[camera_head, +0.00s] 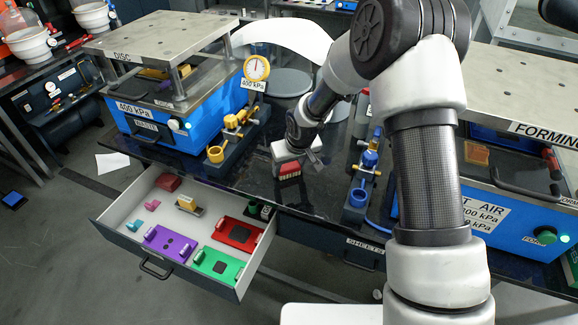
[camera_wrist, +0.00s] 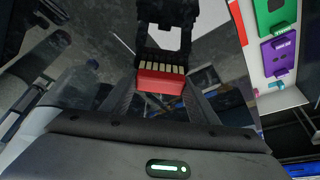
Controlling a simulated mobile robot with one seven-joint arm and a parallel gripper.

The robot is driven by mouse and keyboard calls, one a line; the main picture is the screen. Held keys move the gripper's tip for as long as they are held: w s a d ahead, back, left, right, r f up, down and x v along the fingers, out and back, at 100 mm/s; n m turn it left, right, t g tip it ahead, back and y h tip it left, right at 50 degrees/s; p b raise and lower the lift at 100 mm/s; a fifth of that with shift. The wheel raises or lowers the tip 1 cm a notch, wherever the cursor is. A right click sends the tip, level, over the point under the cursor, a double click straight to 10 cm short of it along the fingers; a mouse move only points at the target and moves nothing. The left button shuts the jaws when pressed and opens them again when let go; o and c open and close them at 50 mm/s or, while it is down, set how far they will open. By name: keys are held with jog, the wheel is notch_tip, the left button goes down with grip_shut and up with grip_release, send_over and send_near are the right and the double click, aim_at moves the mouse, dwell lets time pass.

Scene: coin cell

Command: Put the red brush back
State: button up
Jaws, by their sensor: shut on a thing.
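The red brush (camera_head: 289,170) is between the fingers of my gripper (camera_head: 290,161), over the dark bench top between the two blue machines. In the wrist view the brush (camera_wrist: 161,82) shows its red body and a row of tan bristle tufts, with the fingers of my gripper (camera_wrist: 160,98) on either side. My gripper is shut on it. A black holder (camera_wrist: 166,38) stands right by the bristle side in the wrist view. I cannot tell whether the brush touches it. My gripper hides part of the brush in the head view.
An open drawer (camera_head: 125,229) at the front left holds a red block (camera_head: 168,182), a tan-topped piece (camera_head: 187,204), and purple (camera_head: 169,243), green (camera_head: 216,263) and red (camera_head: 238,234) plates. Brass-fitted valves stand left (camera_head: 215,154) and right (camera_head: 359,196) of my gripper.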

jog(key=o, duration=0.9)
jog(key=shift+o, duration=0.2)
